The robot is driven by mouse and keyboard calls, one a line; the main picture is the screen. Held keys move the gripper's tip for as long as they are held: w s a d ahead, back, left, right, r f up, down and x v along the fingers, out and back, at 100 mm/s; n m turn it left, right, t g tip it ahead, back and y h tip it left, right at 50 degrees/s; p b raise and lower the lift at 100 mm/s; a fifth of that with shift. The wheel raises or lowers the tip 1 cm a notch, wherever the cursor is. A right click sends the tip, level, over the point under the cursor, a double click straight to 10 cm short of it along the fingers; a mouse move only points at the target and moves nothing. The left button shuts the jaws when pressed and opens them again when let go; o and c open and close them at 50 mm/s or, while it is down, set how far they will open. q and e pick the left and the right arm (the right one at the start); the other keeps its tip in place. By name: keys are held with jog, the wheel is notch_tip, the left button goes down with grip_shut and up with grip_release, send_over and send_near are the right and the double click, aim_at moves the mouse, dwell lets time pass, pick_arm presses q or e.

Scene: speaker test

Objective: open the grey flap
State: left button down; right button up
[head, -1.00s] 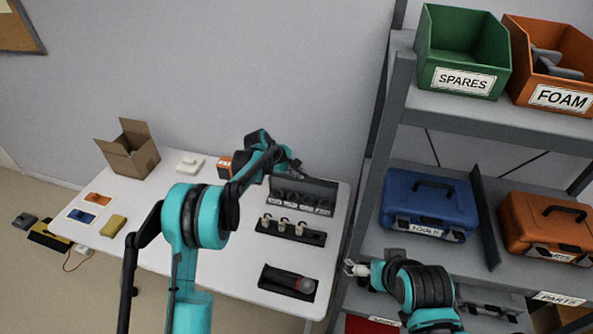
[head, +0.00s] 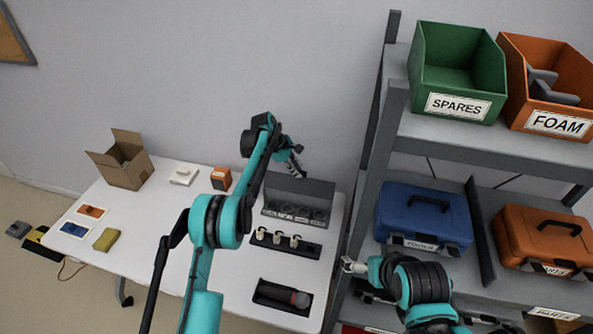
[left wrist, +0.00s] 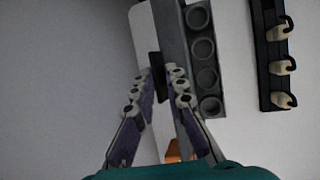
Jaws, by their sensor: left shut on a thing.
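The grey flap (head: 300,187) is a flat panel at the back of a dark grey unit with a row of round sockets (head: 293,212), at the right end of the white table. My left gripper (head: 296,168) is at the flap's upper back edge. In the left wrist view its two fingers (left wrist: 159,84) are closed around a small dark tab beside the grey unit (left wrist: 190,55). The exact contact is partly hidden by the fingers. My right gripper (head: 350,266) is by the shelf post, away from the flap; its jaw gap is too small to judge.
In front of the unit are a black rack with pale hooked pieces (head: 285,241) and a black tray with a microphone (head: 284,296). A cardboard box (head: 125,168) stands at the left. The shelf (head: 485,143) borders the table on the right.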

pick_arm(q)
jog(key=shift+d+f, duration=0.1)
dwell(0.3)
jog(key=c, duration=1.7)
grip_release()
jog(key=shift+w+f, duration=0.1)
jog(key=shift+w+d, duration=0.1)
jog(key=shift+w, duration=0.05)
jog(key=shift+r, duration=0.25)
jog(key=v, duration=1.1)
jog(key=shift+r, duration=0.15)
